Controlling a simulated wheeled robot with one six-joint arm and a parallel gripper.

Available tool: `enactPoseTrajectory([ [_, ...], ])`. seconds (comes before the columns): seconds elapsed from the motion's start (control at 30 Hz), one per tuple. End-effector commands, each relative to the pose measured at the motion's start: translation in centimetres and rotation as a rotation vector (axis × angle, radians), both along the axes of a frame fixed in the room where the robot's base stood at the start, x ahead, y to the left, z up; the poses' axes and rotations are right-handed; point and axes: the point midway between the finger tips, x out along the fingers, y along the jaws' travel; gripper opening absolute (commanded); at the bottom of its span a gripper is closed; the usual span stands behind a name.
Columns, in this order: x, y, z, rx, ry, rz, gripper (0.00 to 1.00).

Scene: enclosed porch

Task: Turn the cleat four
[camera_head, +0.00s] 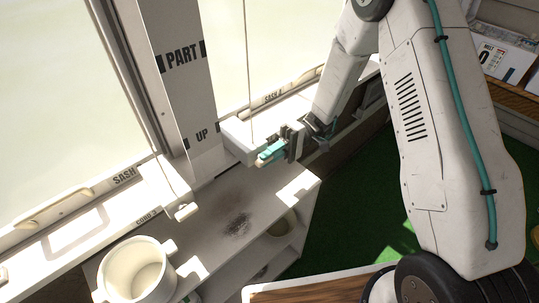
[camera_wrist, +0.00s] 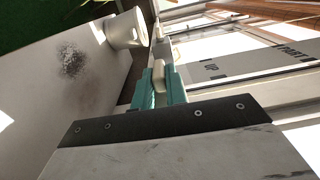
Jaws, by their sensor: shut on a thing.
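My gripper (camera_head: 268,154) is at the front edge of the right-hand sill, beside the post, with its teal fingertips close together. In the wrist view, the teal fingers (camera_wrist: 160,88) are closed on a small cream piece (camera_wrist: 158,77), which looks like a cleat. Its number does not show, and the fingers hide most of it in the head view. A thin cord (camera_head: 248,80) hangs down close to the gripper. Another small cream cleat (camera_head: 183,211) sits on the left sill's front edge, near a label reading CORD 3.
A post (camera_head: 181,55) marked PART and UP stands between two windows. Below the sill is a grey shelf unit (camera_head: 215,225) with a dark stain on top. A cream pot (camera_head: 135,272) stands at the lower left. Green floor (camera_head: 360,200) lies open on the right.

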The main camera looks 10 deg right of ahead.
Motion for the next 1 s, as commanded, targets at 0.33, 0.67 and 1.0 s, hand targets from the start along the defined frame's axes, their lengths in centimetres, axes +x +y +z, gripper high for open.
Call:
enactPoseTrajectory([
  [0.33,-0.1,0.0,0.0,-0.001,0.002,0.002,0.35],
  [0.67,1.0,-1.4,-0.1,-0.002,-0.001,-0.002,0.35],
  [1.0,3.9,-5.8,-0.2,-0.001,0.0,0.0,0.35],
])
